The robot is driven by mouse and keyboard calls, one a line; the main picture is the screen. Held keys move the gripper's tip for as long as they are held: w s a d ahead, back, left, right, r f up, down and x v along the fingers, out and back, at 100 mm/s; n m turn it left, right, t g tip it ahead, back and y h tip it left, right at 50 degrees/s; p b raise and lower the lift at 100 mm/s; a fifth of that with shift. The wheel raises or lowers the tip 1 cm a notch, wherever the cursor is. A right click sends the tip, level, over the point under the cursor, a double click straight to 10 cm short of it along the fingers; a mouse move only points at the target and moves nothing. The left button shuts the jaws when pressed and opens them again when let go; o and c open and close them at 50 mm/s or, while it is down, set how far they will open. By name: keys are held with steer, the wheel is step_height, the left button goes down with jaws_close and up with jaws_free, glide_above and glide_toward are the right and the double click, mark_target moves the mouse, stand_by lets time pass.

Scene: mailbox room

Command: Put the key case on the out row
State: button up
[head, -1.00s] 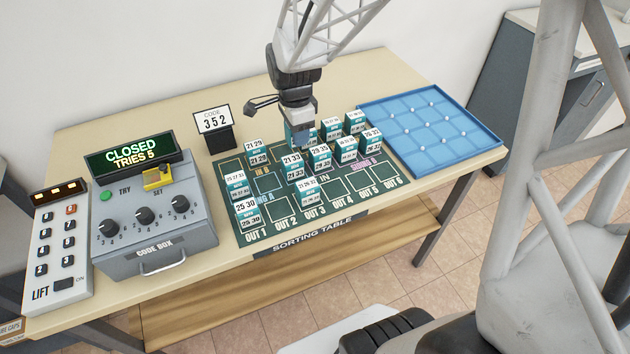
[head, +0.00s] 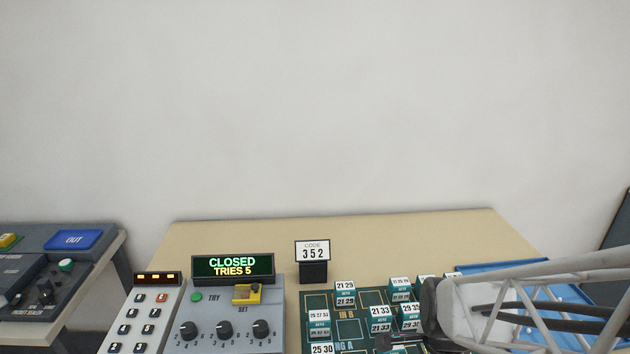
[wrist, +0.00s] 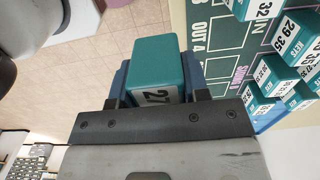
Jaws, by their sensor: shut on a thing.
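My gripper (wrist: 158,78) is shut on a teal key case (wrist: 160,62), held between its blue fingers in the wrist view. Its white label shows "27"; the rest is hidden. In that view the held case appears against the floor, just off the front edge of the green sorting mat (wrist: 190,62), and its height cannot be told.
Several other teal cases (wrist: 288,38) stand on the mat. A blue tray (head: 490,268) lies at the right, partly behind my arm.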

steer(key=shift+s+a+f, duration=0.1)
steer(key=shift+s+f, duration=0.2)
steer(key=shift+s, duration=0.65)
steer(key=shift+s+d+f, duration=0.1)
steer(key=shift+s+f, duration=0.2)
steer(key=shift+s, duration=0.6)
steer(key=shift+s+a+f, duration=0.1)
steer(key=shift+s+f, duration=0.2)
steer(key=shift+s, duration=0.65)
steer(key=shift+w, duration=0.15)
steer(key=w+d, duration=0.1)
steer(key=w, duration=0.4)
steer(key=w+d+f, duration=0.1)
steer(key=w, duration=0.4)
steer(key=w+d, duration=0.1)
steer(key=w, duration=0.4)
steer(key=shift+w+d+f, duration=0.15)
steer(key=shift+d+f, duration=0.1)
steer(key=shift+f, duration=1.75)
steer(key=shift+f, duration=0.1)
steer(key=o, duration=1)
steer(key=shift+c, duration=0.2)
